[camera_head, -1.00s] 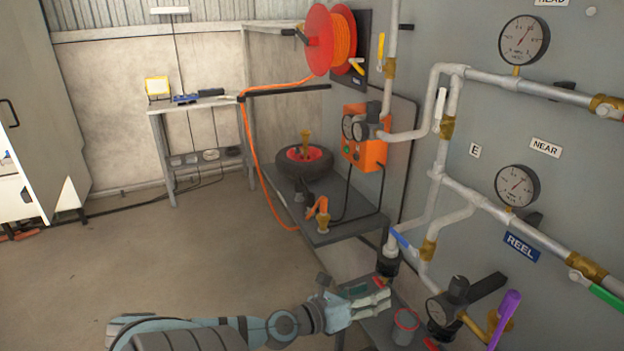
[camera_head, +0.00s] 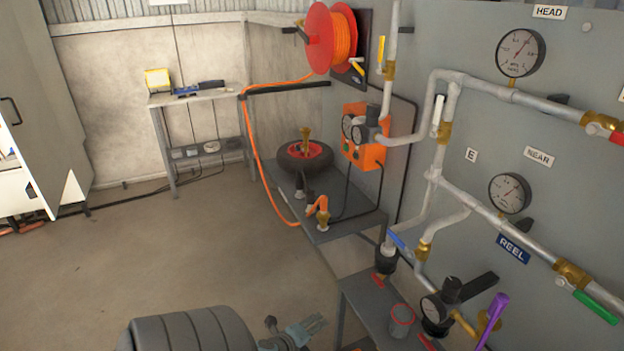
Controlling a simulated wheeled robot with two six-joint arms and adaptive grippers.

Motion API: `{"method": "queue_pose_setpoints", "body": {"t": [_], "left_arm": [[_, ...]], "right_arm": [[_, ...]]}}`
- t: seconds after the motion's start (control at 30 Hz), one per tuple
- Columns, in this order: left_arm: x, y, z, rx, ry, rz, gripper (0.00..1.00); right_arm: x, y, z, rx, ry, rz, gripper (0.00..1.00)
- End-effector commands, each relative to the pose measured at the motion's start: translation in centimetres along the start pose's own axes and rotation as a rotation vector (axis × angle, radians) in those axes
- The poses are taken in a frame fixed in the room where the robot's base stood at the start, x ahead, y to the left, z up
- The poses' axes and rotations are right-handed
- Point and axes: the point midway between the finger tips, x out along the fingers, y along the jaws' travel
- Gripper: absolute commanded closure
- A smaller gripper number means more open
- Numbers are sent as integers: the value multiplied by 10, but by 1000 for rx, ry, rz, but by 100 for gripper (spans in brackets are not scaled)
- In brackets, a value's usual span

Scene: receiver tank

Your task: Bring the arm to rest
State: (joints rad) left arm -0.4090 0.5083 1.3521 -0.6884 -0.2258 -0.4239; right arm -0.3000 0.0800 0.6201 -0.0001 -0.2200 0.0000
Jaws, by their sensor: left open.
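My left gripper (camera_head: 305,328) is low in the head view, left of the small grey bench on the right. Its fingers point up and to the right, apart from the bench, and nothing shows between them. My dark ribbed left arm link fills the bottom edge beside it. My right gripper is out of the frame.
The small bench (camera_head: 368,298) carries a grey cup with a red rim (camera_head: 402,320) and a gauge fitting (camera_head: 437,308). Behind it, a longer bench (camera_head: 345,226) holds a wheel (camera_head: 303,162). Pipes and valves line the right wall. The floor (camera_head: 150,260) at left is clear.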

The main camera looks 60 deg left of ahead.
Motion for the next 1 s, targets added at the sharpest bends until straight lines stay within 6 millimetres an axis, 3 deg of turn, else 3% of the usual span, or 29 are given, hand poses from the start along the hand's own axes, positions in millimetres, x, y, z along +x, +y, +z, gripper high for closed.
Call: {"method": "queue_pose_setpoints", "body": {"t": [0.5,0.6,0.67,0.77,0.8,0.9,1.0], "left_arm": [[0,0,0,2,0,-2,48],[0,8,2,-101,-3,19,48],[-1,36,10,-222,-27,82,48],[-12,115,6,-530,-104,247,48],[-22,154,-4,-671,-150,325,48],[-57,241,-46,-999,-275,511,48],[-95,299,-99,-1218,-378,661,48]], "right_arm": [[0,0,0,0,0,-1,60],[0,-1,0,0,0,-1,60],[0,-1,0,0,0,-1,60],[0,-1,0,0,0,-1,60],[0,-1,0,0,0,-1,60],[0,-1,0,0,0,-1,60],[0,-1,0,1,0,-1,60]]}}
